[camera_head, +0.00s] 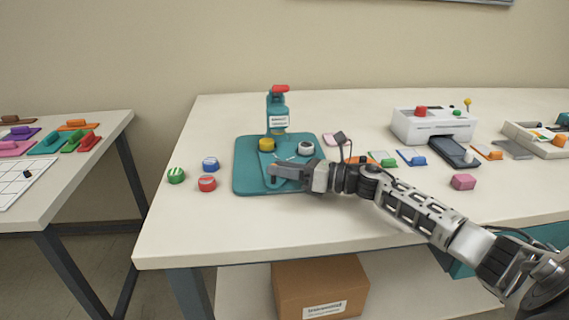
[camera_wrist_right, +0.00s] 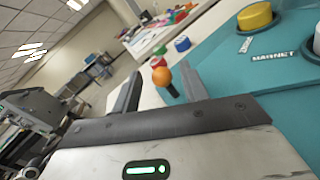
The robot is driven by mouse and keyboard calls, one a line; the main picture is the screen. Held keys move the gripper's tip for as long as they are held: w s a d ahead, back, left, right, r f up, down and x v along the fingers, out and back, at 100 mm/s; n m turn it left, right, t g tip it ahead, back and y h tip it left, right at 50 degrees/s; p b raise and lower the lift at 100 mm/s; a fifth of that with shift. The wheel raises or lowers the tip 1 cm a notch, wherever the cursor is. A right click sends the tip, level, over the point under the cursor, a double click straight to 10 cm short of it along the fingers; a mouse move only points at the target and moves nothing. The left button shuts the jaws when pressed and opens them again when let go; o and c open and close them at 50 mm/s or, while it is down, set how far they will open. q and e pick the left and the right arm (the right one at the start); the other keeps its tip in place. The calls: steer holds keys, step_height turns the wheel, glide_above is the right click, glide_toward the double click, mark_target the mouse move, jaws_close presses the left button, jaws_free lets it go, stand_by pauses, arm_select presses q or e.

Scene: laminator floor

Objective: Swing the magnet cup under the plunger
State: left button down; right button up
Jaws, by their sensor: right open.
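The teal press (camera_head: 278,112) with a red top handle stands at the back of a teal base (camera_head: 245,180); its plunger is too small to make out. A yellow cup (camera_head: 267,144) sits below the press, and a pale cup with a dark middle (camera_head: 306,149) sits to its right. In the right wrist view, a "MAGNET" label (camera_wrist_right: 273,56) lies between the yellow cup (camera_wrist_right: 255,17) and the pale cup at the edge. My right gripper (camera_head: 274,171) is open low over the base's front. An orange ball knob (camera_wrist_right: 160,76) on a dark stem shows between its fingers; contact is unclear.
Green (camera_head: 176,176), blue (camera_head: 210,164) and red (camera_head: 207,183) round pieces lie left of the base. A white printer-like machine (camera_head: 425,126) and a pink block (camera_head: 463,182) are at right. The table's front left is clear.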

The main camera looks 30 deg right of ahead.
step_height(320, 180, up, 3)
steer(key=shift+f, duration=0.1)
steer(key=s+a+r+p, duration=0.1)
steer(key=s+a+r, duration=0.6)
steer(key=s+r, duration=0.3)
steer(key=shift+s+a+p, duration=0.15)
steer(key=shift+s+p, duration=0.15)
steer(key=shift+s, duration=0.65)
